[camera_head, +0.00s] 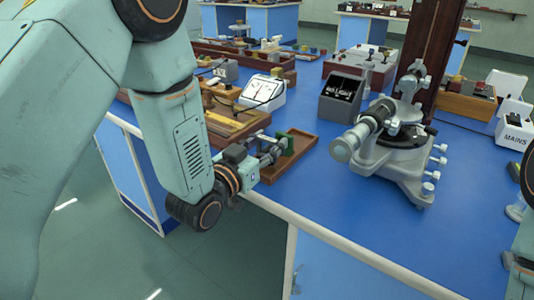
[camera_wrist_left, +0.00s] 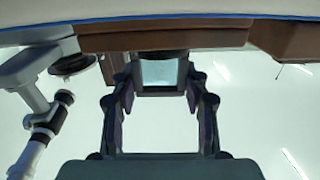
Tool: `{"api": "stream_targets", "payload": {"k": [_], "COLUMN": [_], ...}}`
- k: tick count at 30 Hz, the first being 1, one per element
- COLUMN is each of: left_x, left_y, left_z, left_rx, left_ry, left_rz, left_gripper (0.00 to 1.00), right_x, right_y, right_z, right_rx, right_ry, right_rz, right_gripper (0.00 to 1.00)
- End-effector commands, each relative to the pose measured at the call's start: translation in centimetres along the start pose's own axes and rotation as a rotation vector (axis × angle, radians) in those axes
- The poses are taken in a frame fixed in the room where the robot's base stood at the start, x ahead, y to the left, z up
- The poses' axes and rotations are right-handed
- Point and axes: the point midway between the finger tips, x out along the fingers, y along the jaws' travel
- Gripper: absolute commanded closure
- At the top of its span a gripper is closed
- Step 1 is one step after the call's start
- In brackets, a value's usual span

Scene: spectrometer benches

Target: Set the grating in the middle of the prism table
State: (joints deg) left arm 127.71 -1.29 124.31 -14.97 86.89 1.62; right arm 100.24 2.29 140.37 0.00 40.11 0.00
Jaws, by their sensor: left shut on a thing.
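My left gripper (camera_head: 272,153) is at the table's near edge, over the small brown tray (camera_head: 304,143). In the left wrist view its two fingers (camera_wrist_left: 160,88) are closed on the sides of the grating (camera_wrist_left: 161,73), a pale pane in a dark frame. In the head view a green piece shows at the fingertips; I cannot tell whether it is part of the grating. The grey spectrometer (camera_head: 398,150) stands to the right, with the dark round prism table (camera_head: 406,136) at its middle, apart from the gripper. My right gripper is not seen; only part of that arm shows at the right edge.
The spectrometer's telescope (camera_head: 357,136) points toward the left gripper. A dark box (camera_head: 341,97) and a white meter (camera_head: 263,92) stand behind. A white MAINS box (camera_head: 515,131) is at right. Blue tabletop (camera_head: 330,190) is clear in front of the spectrometer.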

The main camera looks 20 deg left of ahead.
Motion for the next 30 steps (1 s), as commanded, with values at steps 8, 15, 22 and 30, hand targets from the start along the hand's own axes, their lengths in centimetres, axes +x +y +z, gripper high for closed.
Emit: {"api": "stream_targets", "payload": {"k": [8,15,22,30], "left_x": [0.02,0.01,0.00,0.00], "left_y": [-0.02,-0.02,-0.01,-0.01], "left_z": [1.31,1.63,1.69,1.68], "left_rx": [0.000,0.000,0.000,0.000], "left_ry": [0.002,0.001,0.001,0.001], "left_rz": [0.000,0.000,0.000,0.000], "left_gripper": [0.88,0.88,0.40,0.32], "right_x": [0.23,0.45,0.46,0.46], "right_y": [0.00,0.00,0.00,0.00], "right_z": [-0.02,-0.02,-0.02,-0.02], "right_rx": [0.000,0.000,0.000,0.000], "right_ry": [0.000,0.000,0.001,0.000], "right_rz": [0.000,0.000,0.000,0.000], "right_gripper": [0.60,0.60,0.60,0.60]}}
